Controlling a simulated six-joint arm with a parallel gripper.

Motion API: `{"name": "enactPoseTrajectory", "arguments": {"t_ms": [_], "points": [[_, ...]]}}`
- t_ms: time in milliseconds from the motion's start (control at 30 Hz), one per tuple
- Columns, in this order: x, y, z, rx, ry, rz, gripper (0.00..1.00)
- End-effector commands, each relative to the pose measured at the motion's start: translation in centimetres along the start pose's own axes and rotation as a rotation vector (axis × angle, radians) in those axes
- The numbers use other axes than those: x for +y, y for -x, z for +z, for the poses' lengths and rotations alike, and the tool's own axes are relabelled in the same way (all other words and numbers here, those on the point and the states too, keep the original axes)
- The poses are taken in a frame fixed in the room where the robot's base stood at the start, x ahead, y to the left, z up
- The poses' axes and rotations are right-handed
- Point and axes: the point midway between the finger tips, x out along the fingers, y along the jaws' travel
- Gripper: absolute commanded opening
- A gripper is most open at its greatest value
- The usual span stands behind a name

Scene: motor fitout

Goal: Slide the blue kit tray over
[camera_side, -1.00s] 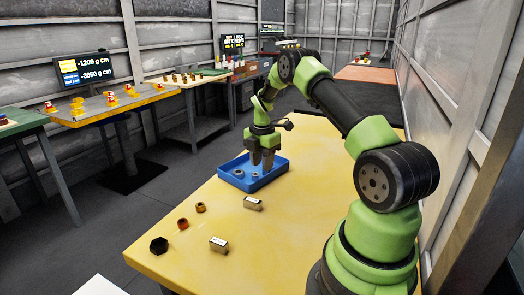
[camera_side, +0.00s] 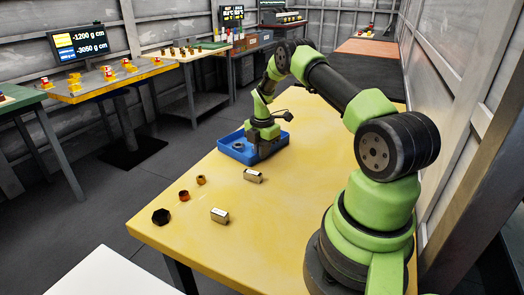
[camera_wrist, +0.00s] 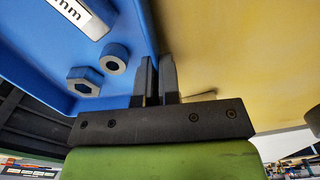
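The blue kit tray (camera_side: 232,152) lies flat on the yellow table toward its far left edge. My gripper (camera_side: 262,154) is low at the tray's near right side. In the wrist view my gripper's fingers (camera_wrist: 158,75) straddle the tray's wall, one inside and one over the table, with little gap between them. The fingertips' contact is partly hidden.
Two small metal blocks (camera_side: 253,176) (camera_side: 220,215), two brownish rings (camera_side: 201,180) (camera_side: 184,195) and a black hex piece (camera_side: 161,216) stand on the table (camera_side: 300,195) in front of the tray. The table right of the tray looks clear. A display (camera_side: 80,43) stands beyond.

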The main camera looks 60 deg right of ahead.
Motion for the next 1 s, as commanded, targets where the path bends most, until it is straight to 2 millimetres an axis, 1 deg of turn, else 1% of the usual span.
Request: {"name": "enactPoseTrajectory", "arguments": {"t_ms": [167, 567, 933, 1000], "points": [[0.1, 0.0, 0.1, -0.001, 0.001, 0.001, 0.00], [1.7, 0.0, 1.5, -0.001, 0.001, 0.002, 0.00], [1.8, 0.1, 1.6, -0.001, 0.000, 0.001, 0.00], [1.8, 0.1, 1.6, -0.001, 0.001, 0.001, 0.20]]}}
